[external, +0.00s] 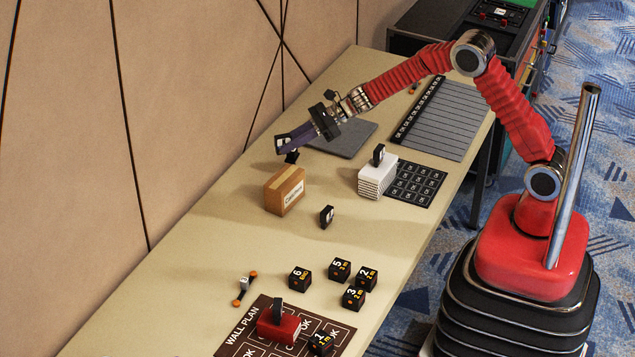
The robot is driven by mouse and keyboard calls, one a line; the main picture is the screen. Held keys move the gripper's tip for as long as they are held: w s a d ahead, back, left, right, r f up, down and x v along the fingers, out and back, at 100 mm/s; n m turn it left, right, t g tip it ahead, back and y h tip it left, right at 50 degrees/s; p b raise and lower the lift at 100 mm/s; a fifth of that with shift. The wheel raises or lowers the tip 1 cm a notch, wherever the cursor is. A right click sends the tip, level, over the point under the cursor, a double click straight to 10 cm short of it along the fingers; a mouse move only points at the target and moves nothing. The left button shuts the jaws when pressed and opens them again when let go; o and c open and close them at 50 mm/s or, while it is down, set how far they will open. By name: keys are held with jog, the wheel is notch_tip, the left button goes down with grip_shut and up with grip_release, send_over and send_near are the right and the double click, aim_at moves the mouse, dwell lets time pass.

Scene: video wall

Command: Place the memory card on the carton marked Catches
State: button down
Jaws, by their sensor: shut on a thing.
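The carton marked Catches (284,191) is a small brown box with a white label, standing on the table near the wall side. My gripper (287,149) is above and slightly behind the carton, at the end of my red arm reaching in from the right. It is shut on a small dark item, which looks like the memory card (291,157). The card hangs at the fingertips just above the carton's far top edge. Whether it touches the carton cannot be told. The card's markings are too small to read.
A similar black piece (327,216) stands on the table right of the carton. A white stack (377,176) bears another. Several numbered black cubes (340,268), a red block (278,326) on the wall plan (246,346) and an orange-ended item (244,288) lie nearer.

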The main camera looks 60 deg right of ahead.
send_over(290, 176)
jog(key=shift+d+f, duration=0.1)
jog(key=shift+f, duration=2.25)
jog(key=shift+f, duration=0.1)
jog(key=shift+f, duration=1.8)
jog(key=c, duration=1.7)
grip_release()
jog(key=shift+o, duration=0.2)
jog(key=v, duration=1.2)
